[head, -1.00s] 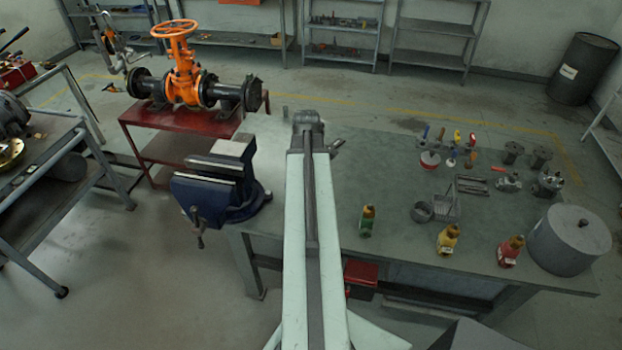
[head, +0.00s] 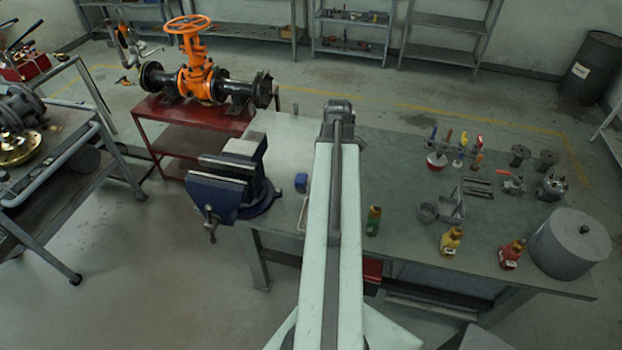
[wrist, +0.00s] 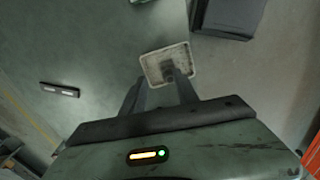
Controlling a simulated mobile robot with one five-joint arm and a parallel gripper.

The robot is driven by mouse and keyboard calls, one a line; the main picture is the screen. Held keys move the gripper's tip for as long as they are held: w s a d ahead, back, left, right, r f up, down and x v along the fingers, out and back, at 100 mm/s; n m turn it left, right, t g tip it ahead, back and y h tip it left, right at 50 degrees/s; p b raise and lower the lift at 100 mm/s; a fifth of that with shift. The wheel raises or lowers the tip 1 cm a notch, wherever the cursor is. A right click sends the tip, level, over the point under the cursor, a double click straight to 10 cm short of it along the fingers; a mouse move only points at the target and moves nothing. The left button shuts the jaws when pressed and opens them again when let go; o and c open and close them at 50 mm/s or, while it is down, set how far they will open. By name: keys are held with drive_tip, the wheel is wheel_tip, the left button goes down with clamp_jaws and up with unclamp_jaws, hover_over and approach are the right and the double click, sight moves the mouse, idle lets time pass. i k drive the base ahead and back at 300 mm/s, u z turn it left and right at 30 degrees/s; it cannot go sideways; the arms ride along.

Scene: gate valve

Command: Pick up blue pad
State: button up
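A small blue block (head: 301,181), the only loose blue piece I see, lies on the workbench just right of the vise in the head view. A shallow pale-rimmed tray (head: 304,214) lies nearer the bench's front edge, partly behind my arm. In the wrist view the tray (wrist: 181,50) is just beyond my gripper (wrist: 160,78). Its two dark fingers stand apart, with a small grey shape between or beyond their tips; I cannot tell what it is. A dark bar with two pale marks (wrist: 60,90) lies to the left. My fingers are hidden in the head view.
A blue bench vise (head: 232,182) stands at the bench's left corner. Bottles, including a green one (head: 373,221) close to my arm, and a grey drum (head: 570,243) stand along the front right. Tools and metal parts are behind them. The middle of the bench (head: 400,165) is clear.

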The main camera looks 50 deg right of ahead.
sight(301, 180)
drive_tip(key=z, duration=1.5)
